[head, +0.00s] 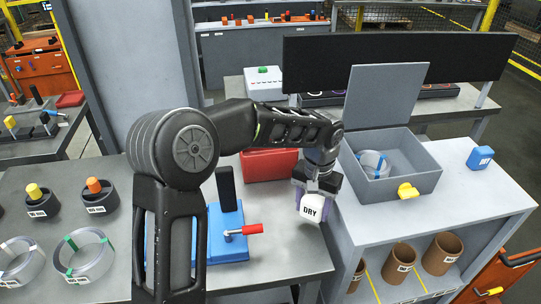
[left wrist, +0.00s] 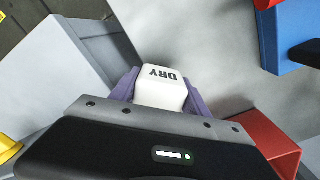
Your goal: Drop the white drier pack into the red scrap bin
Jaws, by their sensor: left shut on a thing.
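The white drier pack (head: 311,208), marked DRY, is held in my left gripper (head: 316,190) above the right side of the steel table. In the left wrist view the pack (left wrist: 160,90) sits between the two purple fingers of the gripper (left wrist: 163,92). The red scrap bin (head: 268,165) stands on the table behind and left of the pack, partly hidden by my arm. A red corner of it also shows in the left wrist view (left wrist: 268,135). My right gripper is not in view.
A blue fixture (head: 228,225) with a red-handled lever stands left of the pack. A grey open-lidded box (head: 415,182) with a coil inside stands on the right bench, with a yellow piece (head: 407,191) at its front. Steel coils (head: 84,256) lie at the left.

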